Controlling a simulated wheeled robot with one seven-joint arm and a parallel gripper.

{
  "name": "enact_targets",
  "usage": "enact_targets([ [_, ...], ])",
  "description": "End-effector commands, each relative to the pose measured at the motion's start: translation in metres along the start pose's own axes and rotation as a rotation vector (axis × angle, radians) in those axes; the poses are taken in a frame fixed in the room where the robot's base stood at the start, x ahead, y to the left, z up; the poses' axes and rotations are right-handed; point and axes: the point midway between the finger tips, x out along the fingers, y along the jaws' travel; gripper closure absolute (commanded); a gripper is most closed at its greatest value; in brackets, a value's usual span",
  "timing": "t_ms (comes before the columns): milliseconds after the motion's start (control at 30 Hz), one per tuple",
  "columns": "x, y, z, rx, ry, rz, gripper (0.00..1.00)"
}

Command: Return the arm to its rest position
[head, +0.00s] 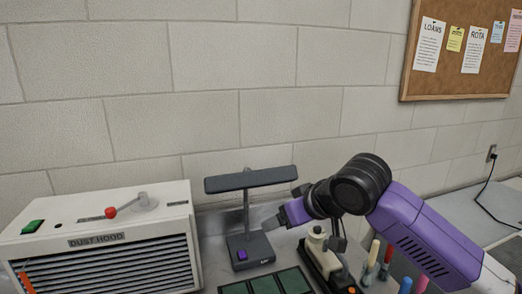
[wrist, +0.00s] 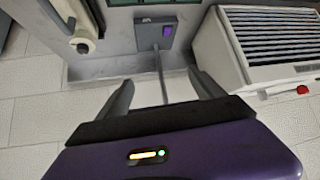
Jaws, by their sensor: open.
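My purple and black arm reaches in from the right in the head view, with my gripper (head: 276,221) beside the post of a grey desk lamp (head: 250,180). In the wrist view, my gripper (wrist: 162,97) is open, its two dark fingers spread wide apart. The thin lamp post (wrist: 160,75) shows between the fingers in that view, but I cannot tell how near it is. No object is held in the fingers.
A white dust hood (head: 100,240) with a red-knobbed lever stands at left. Green panels (head: 265,284), a cream-and-black device (head: 320,258) and several coloured-handled tools (head: 374,252) are at the front. A cork board (head: 455,84) hangs on the block wall. The bench at far right (head: 455,212) looks mostly clear.

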Motion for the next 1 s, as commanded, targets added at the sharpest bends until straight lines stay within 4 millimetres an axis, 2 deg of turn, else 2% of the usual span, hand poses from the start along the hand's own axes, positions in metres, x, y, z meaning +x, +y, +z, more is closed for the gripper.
enact_targets([
  [33, 0.003, -0.015, -0.007, 0.004, 0.069, -0.036, 0.23],
  [233, -0.006, -0.059, -0.042, 0.048, 0.390, -0.139, 0.23],
  [367, -0.022, -0.074, -0.052, 0.105, 0.587, -0.168, 0.23],
  [467, -0.036, -0.077, -0.051, 0.158, 0.716, -0.168, 0.23],
  [633, -0.060, -0.073, -0.031, 0.254, 0.900, -0.126, 0.23],
  [767, -0.076, -0.065, -0.003, 0.324, 1.003, -0.063, 0.23],
  [1000, -0.103, -0.052, 0.072, 0.425, 1.114, 0.100, 0.23],
])
